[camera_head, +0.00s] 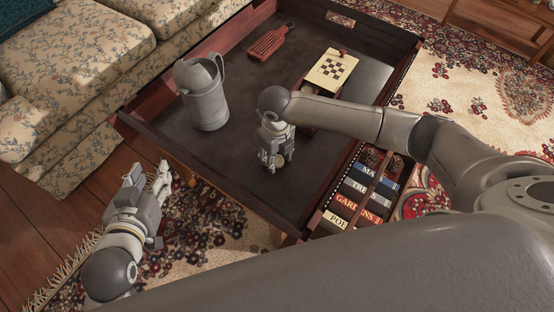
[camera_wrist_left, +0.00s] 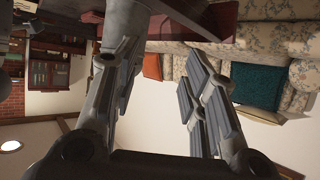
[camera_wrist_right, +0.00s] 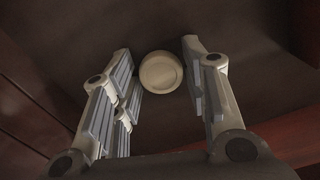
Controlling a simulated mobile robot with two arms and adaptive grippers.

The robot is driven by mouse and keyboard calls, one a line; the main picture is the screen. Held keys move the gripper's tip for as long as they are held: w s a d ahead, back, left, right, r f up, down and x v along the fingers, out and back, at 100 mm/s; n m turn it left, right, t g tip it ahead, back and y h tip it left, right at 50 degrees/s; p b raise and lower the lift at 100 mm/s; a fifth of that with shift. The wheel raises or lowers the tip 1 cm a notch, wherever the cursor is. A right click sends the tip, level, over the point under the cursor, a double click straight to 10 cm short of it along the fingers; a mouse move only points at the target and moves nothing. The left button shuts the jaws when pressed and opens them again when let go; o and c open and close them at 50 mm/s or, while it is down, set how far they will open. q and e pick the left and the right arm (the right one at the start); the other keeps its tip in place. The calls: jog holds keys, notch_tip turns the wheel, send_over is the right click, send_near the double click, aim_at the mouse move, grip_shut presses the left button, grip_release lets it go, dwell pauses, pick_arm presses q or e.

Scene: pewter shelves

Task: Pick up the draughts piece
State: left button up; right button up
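The draughts piece (camera_wrist_right: 161,72) is a round cream disc with a raised rim, on the dark table surface in the right wrist view. It shows small and partly hidden beside my right gripper in the head view (camera_head: 280,160). My right gripper (camera_wrist_right: 159,82) is open and points down at the table, with the piece between its fingertips as seen from the wrist. A gap shows on the piece's right side; I cannot tell whether the left finger touches it. My left gripper (camera_head: 162,178) is open and empty, left of the table; it also shows in the left wrist view (camera_wrist_left: 165,75).
A grey metal jug (camera_head: 205,100) stands on the table (camera_head: 230,165) left of my right gripper. A red board (camera_head: 268,44) lies at the back. A checkered board (camera_head: 331,69) is beyond my right arm. Books (camera_head: 361,190) fill a side compartment. Raised edges border the table.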

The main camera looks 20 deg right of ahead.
jog(key=shift+c, duration=1.1)
jog(key=shift+r, duration=0.1)
jog(key=shift+r, duration=0.3)
jog(key=r, duration=0.1)
jog(key=r+p, duration=0.1)
jog(key=r, duration=0.1)
jog(key=shift+s+a+r+p, duration=0.25)
jog(key=shift+s+a+p, duration=0.05)
jog(key=shift+s+p, duration=0.1)
pick_arm(q)
jog(key=s+a+f+g+y+p, duration=0.1)
jog(key=s+a+f+g, duration=0.1)
jog(key=s, duration=0.5)
jog(key=s+a+f+g+y+p, duration=0.1)
jog(key=s+a+f+g+p, duration=0.1)
jog(key=s+g, duration=0.4)
notch_tip(320, 180, down, 2)
jog(key=shift+s+a+f+g, duration=0.1)
jog(key=shift+s+a+g, duration=0.3)
jog(key=shift+s+a, duration=0.05)
pick_arm(e)
jog(key=s+a+r, duration=0.7)
jog(key=s+r, duration=0.1)
jog(key=s, duration=0.3)
jog(key=shift+r, duration=0.35)
